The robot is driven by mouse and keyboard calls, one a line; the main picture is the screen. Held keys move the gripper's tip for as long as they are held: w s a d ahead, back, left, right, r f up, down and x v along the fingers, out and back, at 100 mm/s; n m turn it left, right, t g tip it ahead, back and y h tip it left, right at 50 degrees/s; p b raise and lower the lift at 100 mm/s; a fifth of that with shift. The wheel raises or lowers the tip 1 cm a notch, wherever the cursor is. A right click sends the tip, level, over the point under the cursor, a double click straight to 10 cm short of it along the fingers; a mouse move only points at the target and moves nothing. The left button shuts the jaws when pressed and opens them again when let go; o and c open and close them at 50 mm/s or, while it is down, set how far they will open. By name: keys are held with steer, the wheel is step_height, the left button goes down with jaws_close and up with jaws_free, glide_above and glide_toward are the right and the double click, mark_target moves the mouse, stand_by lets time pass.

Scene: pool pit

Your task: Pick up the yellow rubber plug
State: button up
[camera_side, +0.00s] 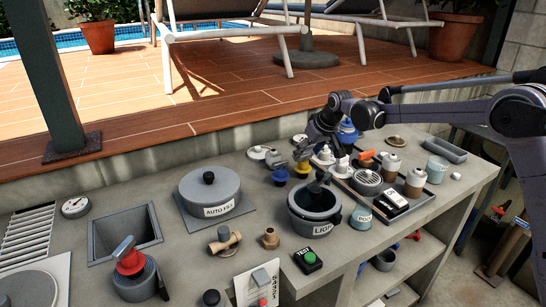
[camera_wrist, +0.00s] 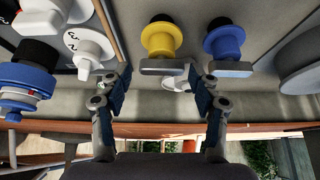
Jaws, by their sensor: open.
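The yellow rubber plug (camera_wrist: 160,38) stands near the top middle of the wrist view, with a dark lower end and a grey tab towards me. My gripper (camera_wrist: 160,76) is open, its two blue-padded fingers spread apart. The plug lies beyond the fingertips, roughly in line with the gap, and nothing is held.
A blue plug (camera_wrist: 224,42) stands close on the right of the yellow one in the wrist view. A white knob-shaped part (camera_wrist: 88,46) is on the left. In the side view a grey pot (camera_side: 314,228) stands in front and a tray of bottles (camera_side: 425,200) stands to the right.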

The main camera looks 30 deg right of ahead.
mark_target(305, 155)
steer(key=shift+x, duration=1.9)
steer(key=shift+a, duration=0.1)
steer(key=c, duration=1)
steer(key=shift+o, duration=0.2)
steer(key=shift+r, duration=0.15)
